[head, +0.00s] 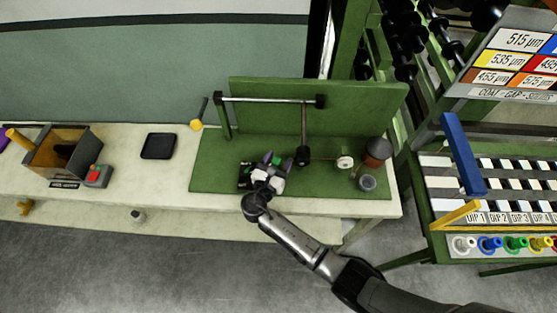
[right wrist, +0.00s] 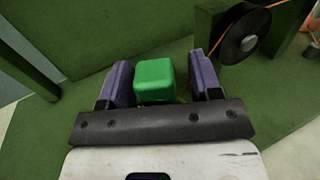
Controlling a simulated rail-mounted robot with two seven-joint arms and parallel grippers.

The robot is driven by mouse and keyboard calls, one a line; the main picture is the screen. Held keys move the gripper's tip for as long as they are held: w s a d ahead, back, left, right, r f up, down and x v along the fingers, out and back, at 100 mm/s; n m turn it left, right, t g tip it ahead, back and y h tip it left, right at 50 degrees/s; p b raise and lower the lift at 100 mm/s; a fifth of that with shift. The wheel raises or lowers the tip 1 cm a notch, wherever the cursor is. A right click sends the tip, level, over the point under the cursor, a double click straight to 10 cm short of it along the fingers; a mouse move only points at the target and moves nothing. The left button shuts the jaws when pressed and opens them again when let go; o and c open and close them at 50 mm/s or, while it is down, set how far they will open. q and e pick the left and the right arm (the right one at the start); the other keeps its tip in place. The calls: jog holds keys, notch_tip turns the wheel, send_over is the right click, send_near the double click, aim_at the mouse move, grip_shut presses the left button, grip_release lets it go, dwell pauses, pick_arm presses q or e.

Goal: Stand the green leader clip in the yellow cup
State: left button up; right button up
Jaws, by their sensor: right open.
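The green leader clip (right wrist: 154,80) shows as a bright green block in the right wrist view, between the two purple fingers of my right gripper (right wrist: 163,82). The fingers are open, with a narrow gap on the left of the block and a wider one on the right. In the head view my right gripper (head: 270,166) is low over the green bench board and mostly hides the clip. My left gripper is not in view.
A spool (right wrist: 242,40) with orange line stands beyond the right finger. A rust-coloured pot (head: 376,150) and a grey cup (head: 367,183) are at the board's right. A rack with a blue bar (head: 463,153) stands above the cup row. A black pad (head: 158,146) lies left.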

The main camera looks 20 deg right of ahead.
jog(key=shift+s+f, duration=0.1)
jog(key=shift+f, duration=0.05)
jog(key=v, duration=1.4)
jog(key=shift+r, duration=0.2)
jog(key=shift+m, duration=0.3)
